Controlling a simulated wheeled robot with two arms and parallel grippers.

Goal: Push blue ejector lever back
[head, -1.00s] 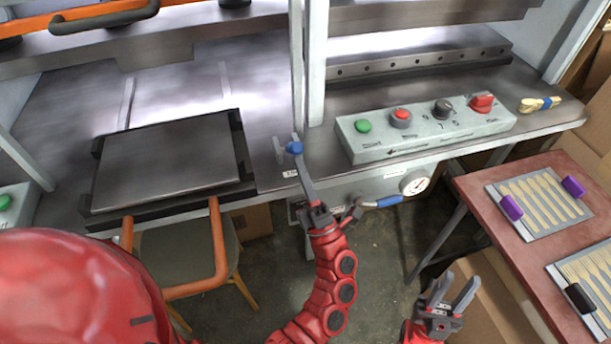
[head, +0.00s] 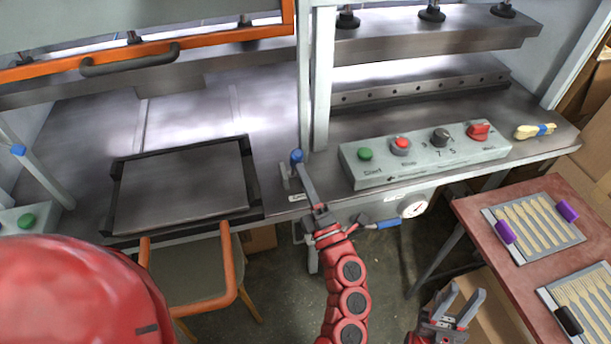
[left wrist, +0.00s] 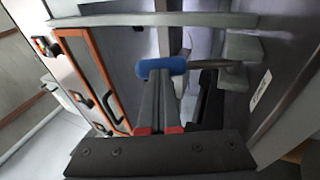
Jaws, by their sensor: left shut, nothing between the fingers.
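The ejector lever's blue grip (head: 296,156) stands at the table's front edge, left of the button box, on a metal rod by a small bracket. In the left wrist view the blue grip (left wrist: 162,66) lies crosswise at the tips of my fingers, its rod running right. My left gripper (head: 304,174) is shut with nothing between its fingers; its tips are at the near side of the blue grip and appear to touch it. My right gripper (head: 462,304) is open and empty at the lower right, away from the lever.
A button box (head: 428,156) stands right of the lever. A dark press plate (head: 182,186) lies to the left. A pressure gauge (head: 412,207) and a blue-handled valve (head: 387,224) sit below the edge. A red side table (head: 490,230) carries spoon trays at the right.

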